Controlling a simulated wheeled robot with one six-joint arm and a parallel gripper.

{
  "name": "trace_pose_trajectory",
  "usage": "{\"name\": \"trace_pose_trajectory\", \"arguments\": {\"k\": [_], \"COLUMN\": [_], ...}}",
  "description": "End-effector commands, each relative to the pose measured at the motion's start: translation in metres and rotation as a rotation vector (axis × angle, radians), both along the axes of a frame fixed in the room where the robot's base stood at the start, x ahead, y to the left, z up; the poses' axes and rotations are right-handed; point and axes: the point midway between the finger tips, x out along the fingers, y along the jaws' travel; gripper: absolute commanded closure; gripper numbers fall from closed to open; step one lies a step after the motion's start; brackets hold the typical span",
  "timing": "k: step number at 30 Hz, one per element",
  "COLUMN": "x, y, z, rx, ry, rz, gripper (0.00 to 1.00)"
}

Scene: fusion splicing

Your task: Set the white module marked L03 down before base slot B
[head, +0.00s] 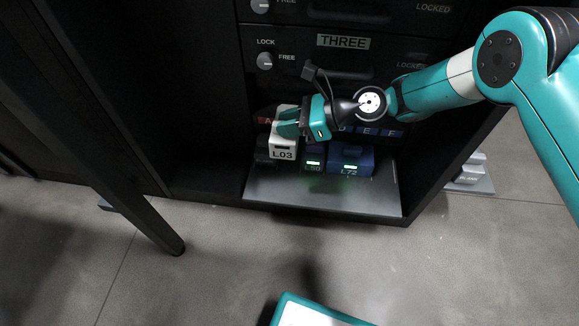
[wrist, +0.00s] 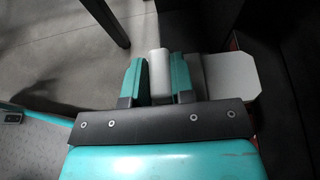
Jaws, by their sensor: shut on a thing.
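The white module marked L03 (head: 284,154) is at the left part of the low bay, in front of the slot label row. My gripper (head: 291,124) is shut on its upper part. In the wrist view, my gripper (wrist: 158,76) has its two teal fingers on either side of a pale upright grip (wrist: 158,62). The red label A (head: 265,121) shows left of the module. The label for slot B is hidden behind my gripper and the module. I cannot tell whether the module touches the shelf.
A purple module marked L50 (head: 314,163) stands close to the right of L03, and a blue module marked L72 (head: 351,161) stands beyond it. A dark block (head: 262,149) is close on the left. The grey shelf (head: 320,194) is bare in front. Drawer THREE (head: 343,41) is above.

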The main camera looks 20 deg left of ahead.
Motion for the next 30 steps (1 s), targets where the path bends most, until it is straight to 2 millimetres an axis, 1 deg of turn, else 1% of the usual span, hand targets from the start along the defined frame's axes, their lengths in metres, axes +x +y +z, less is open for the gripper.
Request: {"name": "trace_pose_trajectory", "arguments": {"k": [1,6,9,12,17,24,30], "x": [0.001,0.002,0.001,0.001,0.001,0.0,0.0], "y": [-0.001,-0.002,-0.001,-0.001,0.0,0.001,0.001], "z": [-0.025,-0.071,-0.09,-0.1,-0.109,-0.146,-0.145], "rx": [0.001,0.002,0.002,0.003,0.002,0.002,0.002], "ry": [0.0,-0.001,-0.001,-0.002,-0.001,-0.001,-0.002], "rz": [-0.002,-0.004,-0.004,-0.002,-0.001,-0.001,0.0], "gripper": [1.0,1.0,1.0,1.0,1.0,1.0,1.0]}}
